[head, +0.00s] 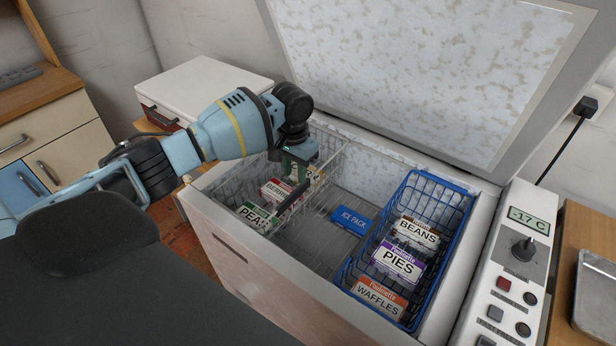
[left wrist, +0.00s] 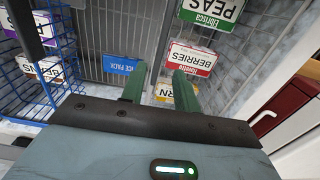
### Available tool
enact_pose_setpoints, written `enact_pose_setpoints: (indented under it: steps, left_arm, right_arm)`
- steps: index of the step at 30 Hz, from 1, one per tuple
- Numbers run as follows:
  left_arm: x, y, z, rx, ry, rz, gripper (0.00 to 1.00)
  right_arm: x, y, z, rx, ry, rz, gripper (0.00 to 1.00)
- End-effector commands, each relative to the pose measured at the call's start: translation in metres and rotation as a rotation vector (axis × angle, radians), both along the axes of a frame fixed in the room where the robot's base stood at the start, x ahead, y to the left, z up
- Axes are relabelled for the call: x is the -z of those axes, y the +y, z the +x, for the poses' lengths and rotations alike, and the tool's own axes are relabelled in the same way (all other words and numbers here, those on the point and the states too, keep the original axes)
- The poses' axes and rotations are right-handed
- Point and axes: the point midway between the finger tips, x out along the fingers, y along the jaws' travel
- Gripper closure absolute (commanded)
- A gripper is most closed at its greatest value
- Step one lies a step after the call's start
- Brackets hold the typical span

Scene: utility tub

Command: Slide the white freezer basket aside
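The white wire freezer basket (head: 325,165) sits at the left end of the open chest freezer. It holds a PEAS box (head: 256,216), a BERRIES box (head: 277,190) and a partly hidden yellow-labelled box. A dark bar (head: 292,198) shows along its right side. My left gripper (head: 299,172) points down at the basket's right side, toward the back. In the left wrist view its two green fingers (left wrist: 160,70) stand apart, with basket wires beyond them. Whether they touch the basket I cannot tell. My right gripper is not in view.
A blue wire basket (head: 430,178) with BEANS, PIES and WAFFLES boxes fills the freezer's right end. A blue ice pack (head: 350,219) lies on the floor between the baskets. The raised lid (head: 420,70) stands behind; a control panel (head: 515,260) is at right.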

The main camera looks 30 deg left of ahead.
Motion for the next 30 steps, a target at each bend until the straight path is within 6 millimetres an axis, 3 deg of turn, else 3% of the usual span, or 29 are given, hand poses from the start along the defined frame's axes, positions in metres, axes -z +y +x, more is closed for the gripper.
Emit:
enact_pose_setpoints:
  steps: [8, 21, 30]
  left_arm:
    - [0.005, 0.0, 0.0, 0.001, 0.001, 0.0, 0.69]
    - [0.065, 0.0, -0.001, 0.0, 0.005, 0.0, 0.69]
    - [0.079, 0.0, -0.001, 0.0, 0.0, 0.0, 0.69]
  right_arm:
    - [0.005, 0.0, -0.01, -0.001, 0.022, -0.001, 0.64]
    - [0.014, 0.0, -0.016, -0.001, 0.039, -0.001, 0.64]
    - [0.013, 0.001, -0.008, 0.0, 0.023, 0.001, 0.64]
